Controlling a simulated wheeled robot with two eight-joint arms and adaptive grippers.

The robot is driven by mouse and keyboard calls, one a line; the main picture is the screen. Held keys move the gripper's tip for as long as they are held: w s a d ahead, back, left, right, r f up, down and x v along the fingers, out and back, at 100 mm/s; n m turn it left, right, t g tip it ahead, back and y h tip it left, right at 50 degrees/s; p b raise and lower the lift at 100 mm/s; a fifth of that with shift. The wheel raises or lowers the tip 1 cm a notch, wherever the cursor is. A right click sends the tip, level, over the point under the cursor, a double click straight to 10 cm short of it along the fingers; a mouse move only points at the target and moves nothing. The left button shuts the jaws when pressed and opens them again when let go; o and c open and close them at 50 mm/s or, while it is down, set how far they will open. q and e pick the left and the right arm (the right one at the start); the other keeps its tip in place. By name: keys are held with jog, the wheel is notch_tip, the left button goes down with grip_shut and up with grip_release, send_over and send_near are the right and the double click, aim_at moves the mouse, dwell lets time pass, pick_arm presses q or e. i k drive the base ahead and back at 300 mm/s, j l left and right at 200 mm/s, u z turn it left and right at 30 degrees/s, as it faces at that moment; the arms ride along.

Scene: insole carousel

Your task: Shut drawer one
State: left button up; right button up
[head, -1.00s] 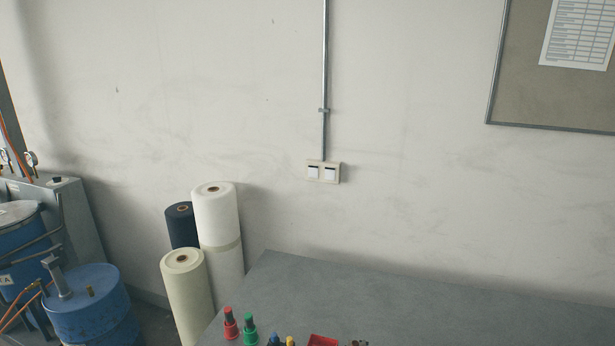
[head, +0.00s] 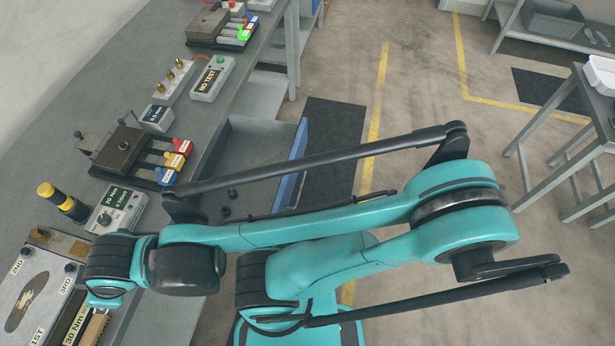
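A drawer under the grey workbench stands pulled out, with its blue front panel (head: 291,172) out over the floor. Its grey inside (head: 262,142) is open to view, and a few small dark items (head: 226,203) lie in it. I see no number on the drawer. One of my teal arms crosses in front of the drawer's near part and hides it. No fingertips of either gripper show in the head view, so I see nothing touching the drawer front.
The workbench (head: 62,140) carries a fixture with coloured tags (head: 124,150), a NO TEST box (head: 212,78), a small display (head: 118,208) and a yellow-black tool (head: 62,202). A dark mat (head: 335,125) lies beside the drawer. Open floor (head: 425,110) extends right towards a grey table (head: 570,130).

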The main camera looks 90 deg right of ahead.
aim_at(252, 142)
jog(key=k+z, duration=0.1)
jog(key=z, duration=0.3)
jog(key=l+z, duration=0.15)
jog(key=z, duration=0.2)
jog(key=k+l+z, duration=0.1)
jog(key=z, duration=0.3)
jog(key=l+z, duration=0.15)
jog(key=z, duration=1.3)
jog(key=u, duration=0.15)
jog(key=k+j, duration=0.05)
jog(key=j, duration=0.05)
